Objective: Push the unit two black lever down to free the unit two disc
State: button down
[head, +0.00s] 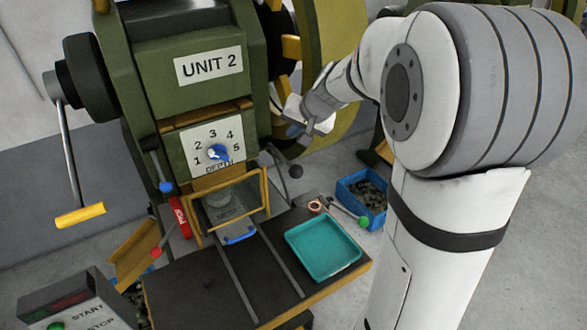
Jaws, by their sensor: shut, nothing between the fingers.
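The green machine marked UNIT 2 (209,66) stands left of centre in the head view. A short lever with a black ball knob (295,171) sticks out at the machine's lower right side. My gripper (295,132) is shut and empty, beside the machine's right side and above that knob in the picture. A gap shows between the gripper and the knob. A dull round shape, perhaps the disc (222,207), is dimly seen behind the yellow-framed guard (265,190); I cannot tell for certain. How the lever joins the disc is hidden.
A teal tray (323,246) lies on the dark table (190,290), with a small copper ring (314,206) behind it. A green-knobbed lever (363,222) and a blue bin (351,190) are at right. A yellow-handled crank (80,215) hangs at left. A large wheel stands behind my gripper.

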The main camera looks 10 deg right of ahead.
jog(key=b, duration=0.4)
send_over(299, 170)
jog(key=w, duration=0.1)
jog(key=f, duration=0.5)
jog(key=shift+w+a+f, duration=0.15)
jog(key=shift+a+f, duration=0.05)
jog(key=shift+f, duration=0.1)
jog(key=shift+f+b, duration=0.55)
jog(key=shift+b, duration=0.15)
jog(key=shift+f, duration=0.15)
dwell(0.4)
jog(key=shift+f+b, duration=0.3)
jog(key=shift+b, duration=0.35)
jog(key=shift+s+d+f+b, duration=0.1)
jog(key=shift+s+f+b, duration=0.15)
jog(key=shift+f+b, duration=0.9)
jog(key=shift+s+f+b, duration=0.25)
jog(key=shift+f+b, duration=0.8)
jog(key=shift+b, duration=0.2)
dwell(2.3)
